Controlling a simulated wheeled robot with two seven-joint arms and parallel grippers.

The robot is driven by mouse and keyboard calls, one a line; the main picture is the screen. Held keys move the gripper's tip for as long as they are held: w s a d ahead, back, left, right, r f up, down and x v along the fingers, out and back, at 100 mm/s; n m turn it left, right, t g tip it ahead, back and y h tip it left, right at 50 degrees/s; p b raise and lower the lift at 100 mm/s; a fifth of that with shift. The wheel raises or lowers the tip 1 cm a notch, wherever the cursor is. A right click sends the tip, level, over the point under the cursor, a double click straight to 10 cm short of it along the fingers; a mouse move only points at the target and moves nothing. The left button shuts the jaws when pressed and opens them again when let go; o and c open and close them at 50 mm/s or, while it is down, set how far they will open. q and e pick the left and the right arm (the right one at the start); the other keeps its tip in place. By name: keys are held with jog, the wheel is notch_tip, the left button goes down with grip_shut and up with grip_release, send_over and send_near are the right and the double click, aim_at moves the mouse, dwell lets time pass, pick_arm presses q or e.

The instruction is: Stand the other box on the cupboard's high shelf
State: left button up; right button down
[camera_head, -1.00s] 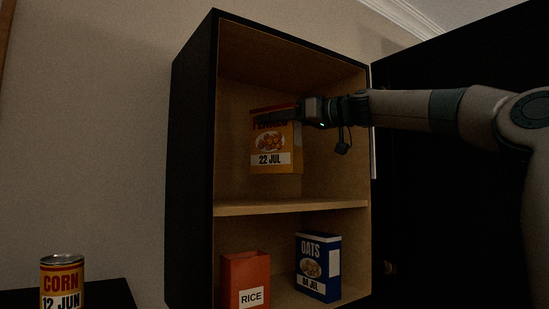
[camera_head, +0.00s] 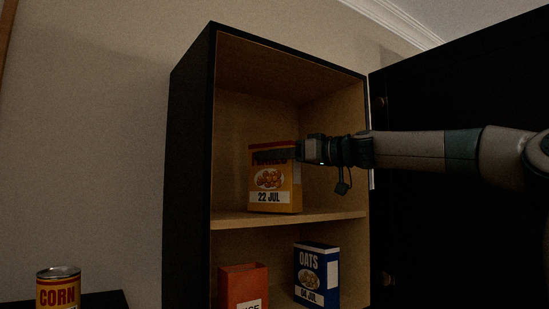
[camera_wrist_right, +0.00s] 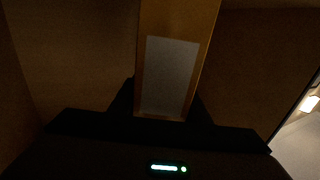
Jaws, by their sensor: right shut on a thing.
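A yellow-orange cereal box (camera_head: 272,188) marked 22 JUL stands upright at the cupboard's high shelf (camera_head: 240,220), its bottom at or just above the shelf board. My right gripper (camera_head: 290,154) is shut on the box near its top, reaching in from the right. In the right wrist view the box's narrow side with a pale panel (camera_wrist_right: 172,75) shows between the dark fingers. A blue OATS box (camera_head: 317,275) stands on the lower shelf. My left gripper is not in view.
An orange RICE packet (camera_head: 243,287) stands on the lower shelf left of the oats. The cupboard's black door (camera_head: 460,90) is open at the right, behind my arm. A CORN can (camera_head: 58,287) stands on a dark surface at lower left. The high shelf has free room around the box.

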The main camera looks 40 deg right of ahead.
jog(key=shift+f, duration=0.2)
jog(key=shift+a, duration=0.15)
jog(key=c, duration=1)
grip_release()
jog(key=shift+f, duration=0.1)
jog(key=shift+s, duration=0.1)
jog(key=shift+b+v, duration=2.55)
jog(key=shift+v, duration=3.4)
